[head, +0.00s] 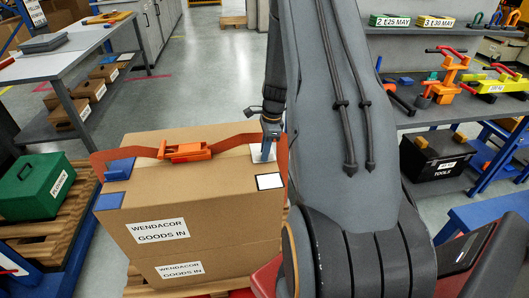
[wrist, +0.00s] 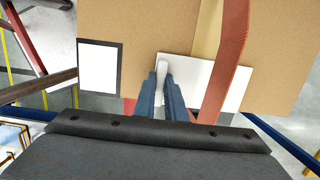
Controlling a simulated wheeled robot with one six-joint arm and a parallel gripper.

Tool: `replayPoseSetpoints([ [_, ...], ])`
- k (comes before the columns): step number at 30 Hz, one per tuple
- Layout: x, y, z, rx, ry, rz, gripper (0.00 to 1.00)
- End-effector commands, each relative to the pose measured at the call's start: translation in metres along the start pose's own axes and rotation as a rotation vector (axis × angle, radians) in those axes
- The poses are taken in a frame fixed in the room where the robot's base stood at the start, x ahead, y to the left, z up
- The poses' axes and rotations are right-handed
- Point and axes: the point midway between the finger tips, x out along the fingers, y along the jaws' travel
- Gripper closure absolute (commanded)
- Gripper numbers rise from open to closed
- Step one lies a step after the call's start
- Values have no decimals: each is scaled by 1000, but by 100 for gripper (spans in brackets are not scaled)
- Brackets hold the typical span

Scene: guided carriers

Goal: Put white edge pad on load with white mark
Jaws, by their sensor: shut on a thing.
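The load is a stack of brown cartons (head: 200,205) labelled WENDACOR GOODS IN. A white mark with a black border (head: 269,181) is on its top near the right edge; it also shows in the wrist view (wrist: 98,67). My gripper (head: 267,151) is shut on the white edge pad (head: 257,154) at the load's far right edge. In the wrist view, my gripper's fingers (wrist: 164,82) pinch the pad's upright tab, and the white pad (wrist: 192,76) lies along the carton edge. The orange strap (wrist: 228,55) crosses in front of part of the pad. Exact contact is unclear.
An orange ratchet buckle (head: 185,151) sits on the strap across the load. Two blue edge pads, one at the strap (head: 119,169) and one nearer (head: 110,201), sit on the left edge. A green case (head: 36,186) stands at left. Shelves flank the aisle.

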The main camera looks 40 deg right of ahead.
Motion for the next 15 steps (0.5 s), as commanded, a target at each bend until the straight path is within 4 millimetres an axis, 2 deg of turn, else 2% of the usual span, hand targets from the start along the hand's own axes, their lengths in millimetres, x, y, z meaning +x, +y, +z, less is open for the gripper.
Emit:
replayPoseSetpoints([
  [1, 0, 0, 0, 0, 0, 0, 85],
  [3, 0, 0, 0, 0, 0, 0, 73],
  [4, 0, 0, 0, 0, 0, 0, 71],
  [15, -5, 0, 1, 0, 0, -1, 71],
])
